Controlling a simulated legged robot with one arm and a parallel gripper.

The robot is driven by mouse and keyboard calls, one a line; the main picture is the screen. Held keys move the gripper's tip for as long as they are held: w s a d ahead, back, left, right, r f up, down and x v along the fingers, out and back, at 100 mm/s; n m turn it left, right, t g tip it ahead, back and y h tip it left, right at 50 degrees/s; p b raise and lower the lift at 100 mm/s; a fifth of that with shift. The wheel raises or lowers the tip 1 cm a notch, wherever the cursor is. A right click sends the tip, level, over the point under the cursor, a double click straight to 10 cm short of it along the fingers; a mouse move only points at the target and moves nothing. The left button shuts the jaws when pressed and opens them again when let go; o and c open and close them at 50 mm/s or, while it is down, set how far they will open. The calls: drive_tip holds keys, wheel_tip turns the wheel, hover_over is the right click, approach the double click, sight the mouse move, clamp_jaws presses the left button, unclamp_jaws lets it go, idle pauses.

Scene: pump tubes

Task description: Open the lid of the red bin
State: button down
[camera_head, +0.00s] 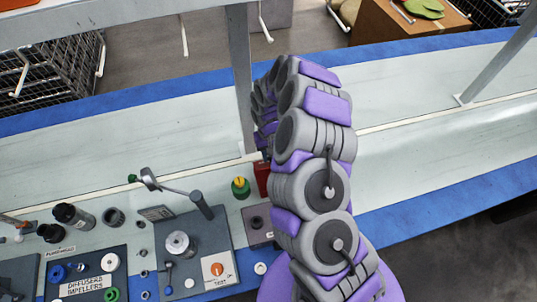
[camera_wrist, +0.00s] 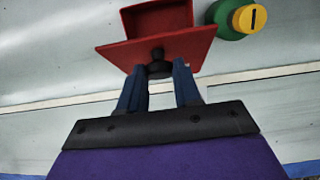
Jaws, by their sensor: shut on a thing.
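In the wrist view, my gripper (camera_wrist: 160,74) has its two blue fingers shut on the black knob (camera_wrist: 157,57) of the flat red lid (camera_wrist: 122,54). Beyond the lid, the red bin (camera_wrist: 157,20) shows a darker recessed area that looks like its inside. In the head view, the red bin (camera_head: 262,178) shows only as a narrow strip at the left side of my arm. My gripper and the lid's knob are hidden there behind my arm.
A green and yellow round container (camera_head: 240,188) stands close beside the bin, also in the wrist view (camera_wrist: 240,19). A grey fixture (camera_head: 188,255) with a lever, trays of small parts and a grey upright post (camera_head: 241,80) are to the left. The bench right of my arm is clear.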

drive_tip(key=shift+w+d+g+b, duration=0.1)
drive_tip(key=shift+w+g+b, duration=0.25)
drive_tip(key=shift+b, duration=0.2)
drive_tip(key=shift+w+r, duration=0.2)
drive_tip(key=c, duration=0.8)
unclamp_jaws()
drive_tip(key=shift+a, duration=0.2)
drive_tip(key=p+v, duration=0.2)
drive_tip(key=v, duration=1)
drive_tip(key=shift+w, duration=0.1)
